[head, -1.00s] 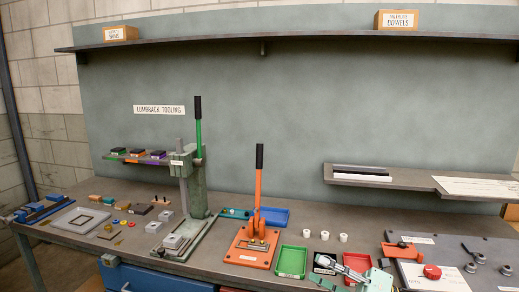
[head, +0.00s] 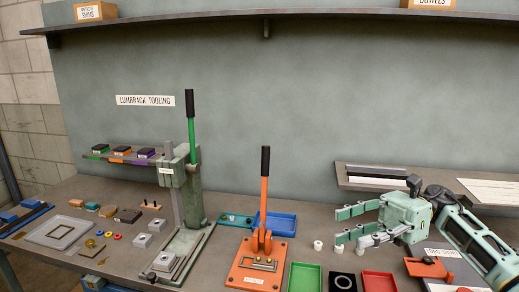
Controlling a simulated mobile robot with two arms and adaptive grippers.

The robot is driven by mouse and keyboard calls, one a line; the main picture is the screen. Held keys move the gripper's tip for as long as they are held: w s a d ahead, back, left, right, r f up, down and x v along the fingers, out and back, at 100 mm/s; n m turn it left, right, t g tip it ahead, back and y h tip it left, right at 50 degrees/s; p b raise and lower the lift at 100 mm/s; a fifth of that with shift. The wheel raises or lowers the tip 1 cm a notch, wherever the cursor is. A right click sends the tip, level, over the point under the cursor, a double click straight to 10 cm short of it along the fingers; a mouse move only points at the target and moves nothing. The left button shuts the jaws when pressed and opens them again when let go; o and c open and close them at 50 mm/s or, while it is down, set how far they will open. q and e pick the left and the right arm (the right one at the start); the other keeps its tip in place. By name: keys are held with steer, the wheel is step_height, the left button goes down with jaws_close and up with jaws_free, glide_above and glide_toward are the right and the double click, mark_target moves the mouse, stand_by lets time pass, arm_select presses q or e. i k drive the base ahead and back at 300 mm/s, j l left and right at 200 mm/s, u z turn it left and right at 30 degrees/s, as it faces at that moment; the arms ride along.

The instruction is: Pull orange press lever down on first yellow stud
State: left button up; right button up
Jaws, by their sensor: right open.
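The orange press (head: 255,278) stands on the bench with its orange lever (head: 264,203) upright, topped by a black grip (head: 265,160). A small fixture with a yellowish part (head: 262,262) sits on its base; I cannot make out a single stud there. My right gripper (head: 342,226) is open and empty, right of the lever and apart from it, with its fingers pointing left. My left gripper is not in view.
A green-handled press (head: 190,175) stands to the left. A blue tray (head: 275,222) lies behind the orange press. A green tray (head: 304,279), a black tray (head: 343,282) and a red tray (head: 378,283) lie in front right. A white cylinder (head: 318,245) stands near my fingers.

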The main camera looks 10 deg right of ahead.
mark_target(265, 163)
steer(key=i, duration=1.35)
